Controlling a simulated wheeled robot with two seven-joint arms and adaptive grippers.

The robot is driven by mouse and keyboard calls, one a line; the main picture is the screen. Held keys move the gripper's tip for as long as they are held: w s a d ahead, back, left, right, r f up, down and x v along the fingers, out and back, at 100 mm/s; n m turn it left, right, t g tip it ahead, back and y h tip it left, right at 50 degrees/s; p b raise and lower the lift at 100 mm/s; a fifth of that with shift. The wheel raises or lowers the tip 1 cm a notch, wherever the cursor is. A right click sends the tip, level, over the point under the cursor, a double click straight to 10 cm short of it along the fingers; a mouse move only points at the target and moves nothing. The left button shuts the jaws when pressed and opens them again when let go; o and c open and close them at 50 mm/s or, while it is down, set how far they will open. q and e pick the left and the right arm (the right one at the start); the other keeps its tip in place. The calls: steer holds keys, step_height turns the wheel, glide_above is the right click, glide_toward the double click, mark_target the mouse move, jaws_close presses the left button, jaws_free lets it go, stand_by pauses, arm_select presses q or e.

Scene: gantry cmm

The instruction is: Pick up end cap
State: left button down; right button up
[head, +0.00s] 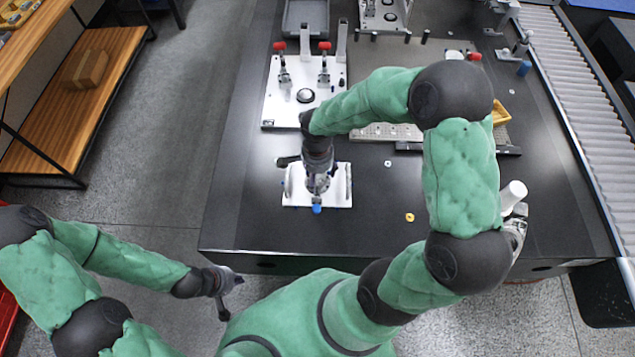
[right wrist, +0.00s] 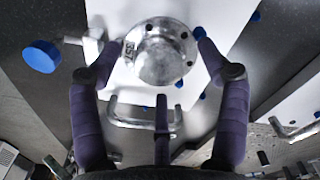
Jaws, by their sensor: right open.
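The end cap (right wrist: 160,55) is a round silvery metal disc with small holes and dark lettering near its edge. In the right wrist view it lies over a white plate, between my right gripper's (right wrist: 152,40) two spread fingers. That gripper is open; I cannot tell whether a fingertip touches the cap. In the head view my right gripper (head: 318,184) points down over the white fixture plate (head: 340,198) and mostly hides the cap. My left gripper (head: 228,290) is empty, with fingers apart, off the table's front edge at the lower left.
A metal handle (right wrist: 140,122) and a blue knob (right wrist: 40,57) are close to the cap. A white plate with red-tipped clamps (head: 283,75) stands behind. A yellow ring (head: 409,217) and a white cylinder (head: 513,195) are to the right. The front-left tabletop (head: 245,205) is clear.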

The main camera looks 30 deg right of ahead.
steer(key=shift+f, duration=0.35)
steer(key=c, duration=1.4)
steer(key=shift+r, duration=0.15)
